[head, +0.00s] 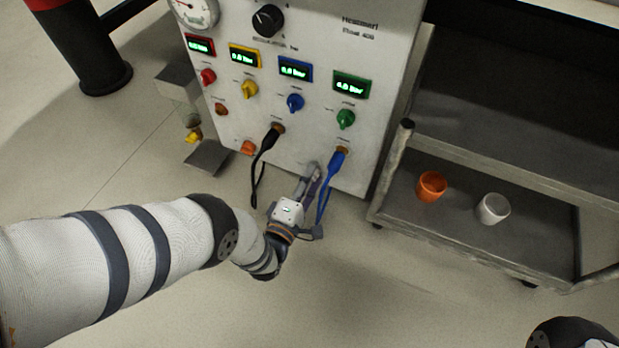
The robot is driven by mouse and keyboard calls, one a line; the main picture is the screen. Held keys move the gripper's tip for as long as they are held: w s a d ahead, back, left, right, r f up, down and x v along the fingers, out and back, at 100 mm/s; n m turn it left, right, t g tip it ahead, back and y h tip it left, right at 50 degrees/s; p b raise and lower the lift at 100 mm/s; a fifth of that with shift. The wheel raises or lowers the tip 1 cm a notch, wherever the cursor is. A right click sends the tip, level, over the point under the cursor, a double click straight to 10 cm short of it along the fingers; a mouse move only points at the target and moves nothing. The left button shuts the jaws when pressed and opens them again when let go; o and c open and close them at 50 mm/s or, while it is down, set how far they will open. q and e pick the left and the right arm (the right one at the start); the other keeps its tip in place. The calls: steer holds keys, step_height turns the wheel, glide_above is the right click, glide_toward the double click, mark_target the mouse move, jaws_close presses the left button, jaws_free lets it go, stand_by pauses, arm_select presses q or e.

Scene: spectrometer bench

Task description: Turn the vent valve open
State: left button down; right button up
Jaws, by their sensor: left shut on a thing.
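The grey-white valve panel (375,45) stands at the top middle, tilted in the picture. My left gripper (312,178) reaches its lower part, between the black cable (265,150) and the blue cable (334,168). It is shut on a small fitting there, which the fingers hide. The fitting is level with an orange knob (247,147) on its left along the panel. I cannot read a label that marks the vent valve. Red (208,76), yellow (250,89), blue (295,103) and green (345,119) knobs sit above. My right gripper is out of view.
A dark grey cart (470,150) stands right of the panel, with an orange cup (431,186) and a white cup (494,208) on its lower shelf. The blue cable hangs close beside my left gripper. The floor (400,290) in front is clear.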

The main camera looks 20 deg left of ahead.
arm_select(q)
steer(key=shift+a+m, duration=0.1)
steer(key=shift+m, duration=3.7)
steer(key=c, duration=1.2)
jaws_free()
steer(key=shift+c, duration=0.2)
steer(key=s, duration=1.2)
steer(key=shift+a, duration=0.2)
